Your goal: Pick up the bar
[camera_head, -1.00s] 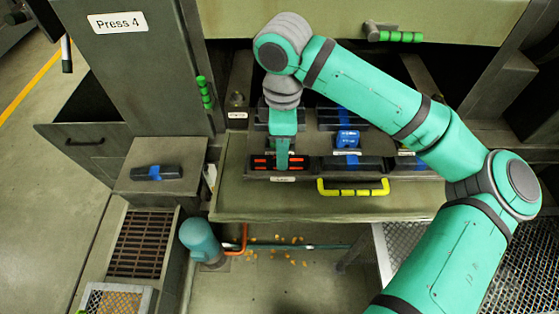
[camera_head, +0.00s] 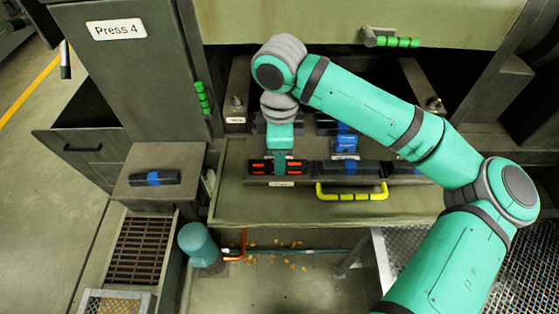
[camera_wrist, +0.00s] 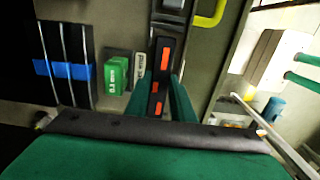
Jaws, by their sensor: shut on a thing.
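The bar (camera_head: 297,167) is black with orange-red marks. It lies at the left of the front row in the open drawer at mid-picture in the head view. My gripper (camera_head: 280,168) comes down over its middle from above. In the wrist view the bar (camera_wrist: 158,84) runs between the two green fingers of my gripper (camera_wrist: 159,100), which are shut on its sides. The fingers hide part of the bar's middle in the head view. I cannot tell any gap beneath the bar.
Black bars with blue bands (camera_head: 350,167) lie to the right, behind a yellow handle (camera_head: 352,192). A blue box (camera_head: 345,144) stands behind them. A black bar with a blue band (camera_head: 153,178) lies on the ledge at left. A green box (camera_wrist: 115,76) shows in the wrist view.

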